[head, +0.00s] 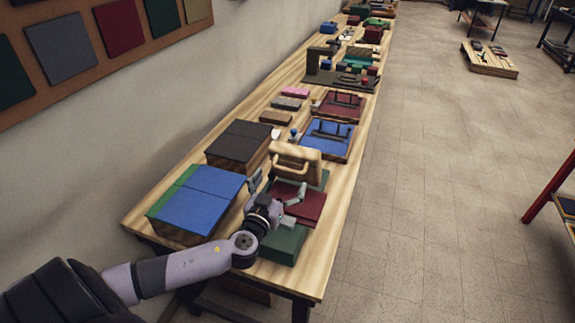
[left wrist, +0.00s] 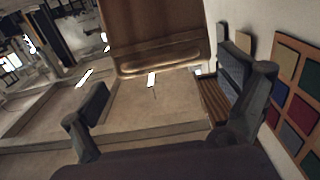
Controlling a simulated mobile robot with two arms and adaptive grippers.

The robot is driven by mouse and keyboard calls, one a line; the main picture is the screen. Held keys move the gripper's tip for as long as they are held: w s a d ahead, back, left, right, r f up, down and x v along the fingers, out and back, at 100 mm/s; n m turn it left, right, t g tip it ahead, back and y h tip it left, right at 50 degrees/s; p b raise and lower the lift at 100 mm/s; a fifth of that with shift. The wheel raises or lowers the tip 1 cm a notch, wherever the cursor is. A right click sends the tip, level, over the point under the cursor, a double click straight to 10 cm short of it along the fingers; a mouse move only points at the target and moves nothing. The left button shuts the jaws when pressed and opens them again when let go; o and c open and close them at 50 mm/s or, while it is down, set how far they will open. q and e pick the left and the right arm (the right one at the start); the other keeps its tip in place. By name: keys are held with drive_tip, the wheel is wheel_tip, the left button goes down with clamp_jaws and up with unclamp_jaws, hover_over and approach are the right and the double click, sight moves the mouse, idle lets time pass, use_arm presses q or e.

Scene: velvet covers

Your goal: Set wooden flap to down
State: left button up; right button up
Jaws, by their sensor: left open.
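The wooden flap (head: 296,160) is a pale wood panel with a cut-out and a rounded bar, standing raised and tilted near the front of the long table. In the left wrist view, a brown wooden panel with a rounded lower edge (left wrist: 160,38), seemingly the flap, shows at the top centre, ahead of the fingers. My left gripper (head: 277,190) is open, its fingers spread just in front of the flap; it also shows in the left wrist view (left wrist: 165,105). Nothing is between the fingers, and I see a gap to the flap. My right gripper is out of view.
A blue-topped box (head: 200,195) and a dark brown-topped box (head: 240,145) stand left of the gripper. Red (head: 303,208) and green (head: 284,245) pieces lie under and beside it. A blue tray (head: 328,138) is behind the flap. Open floor (head: 430,190) lies right of the table.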

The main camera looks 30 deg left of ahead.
sight(286, 171)
use_arm(q)
drive_tip(key=shift+p+x, duration=0.55)
drive_tip(key=shift+x, duration=2.15)
drive_tip(key=shift+c, duration=0.3)
drive_tip(key=c, duration=1.3)
